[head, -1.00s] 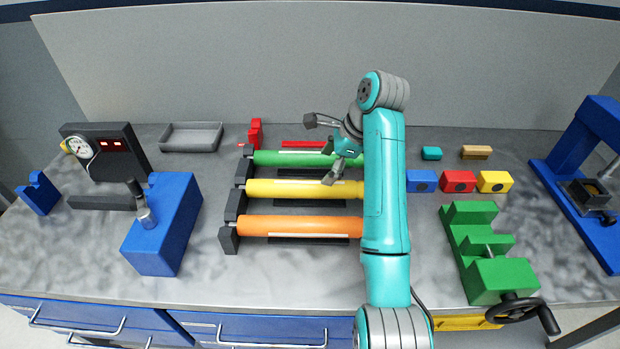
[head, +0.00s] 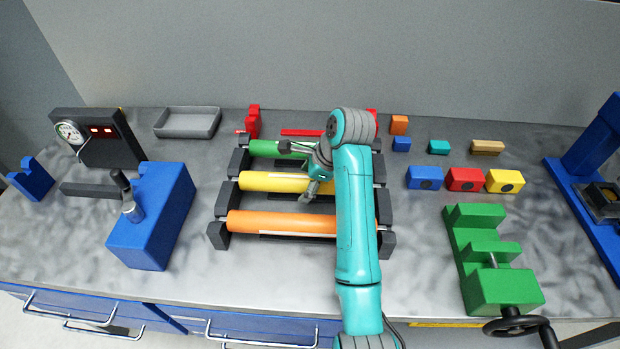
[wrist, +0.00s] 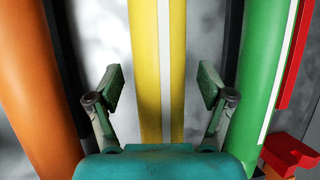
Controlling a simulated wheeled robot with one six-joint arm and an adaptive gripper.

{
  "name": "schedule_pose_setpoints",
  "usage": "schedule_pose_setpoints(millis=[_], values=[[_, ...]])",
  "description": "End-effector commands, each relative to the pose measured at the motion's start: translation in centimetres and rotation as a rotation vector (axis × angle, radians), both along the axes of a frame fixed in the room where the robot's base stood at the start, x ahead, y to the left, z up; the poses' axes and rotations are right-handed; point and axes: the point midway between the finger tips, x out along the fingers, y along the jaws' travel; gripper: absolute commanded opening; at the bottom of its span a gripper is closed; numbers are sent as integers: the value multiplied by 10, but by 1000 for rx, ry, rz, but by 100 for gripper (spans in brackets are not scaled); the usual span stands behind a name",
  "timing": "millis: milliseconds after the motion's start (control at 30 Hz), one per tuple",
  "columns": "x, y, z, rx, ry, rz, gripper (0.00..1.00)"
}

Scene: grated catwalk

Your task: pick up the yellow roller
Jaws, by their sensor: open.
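The yellow roller (head: 268,182) lies across a black rack between the green roller (head: 262,149) and the orange roller (head: 275,221). It has a white stripe along it. My gripper (head: 298,168) is over the rollers in the head view, and my arm hides their right parts. In the wrist view the yellow roller (wrist: 146,70) runs between the two fingers of my gripper (wrist: 162,88). The fingers are apart, one on each side of it, with gaps to both. The orange roller is at the left and the green one at the right. How far the fingertips stand above the roller is hard to tell.
Black rack supports (head: 220,210) hold the roller ends. A blue block with a lever (head: 155,220) stands at the left. A green stepped vise (head: 490,260) and small coloured blocks (head: 464,180) are at the right. A grey tray (head: 188,122) sits at the back.

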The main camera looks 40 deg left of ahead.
Motion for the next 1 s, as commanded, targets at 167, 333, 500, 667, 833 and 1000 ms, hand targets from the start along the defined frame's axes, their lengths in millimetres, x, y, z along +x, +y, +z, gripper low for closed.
schedule_pose_setpoints(millis=[167, 333, 500, 667, 833, 1000], values=[[0, 0, 0, 0, 0, 0, 80], [0, 0, 0, 0, 0, 0, 43], [0, 0, 0, 0, 0, 0, 0], [0, 1, 1, 1, -2, 0, 0], [2, 0, 3, 2, -1, -1, 0], [15, -4, 23, 3, -3, -3, 0]])
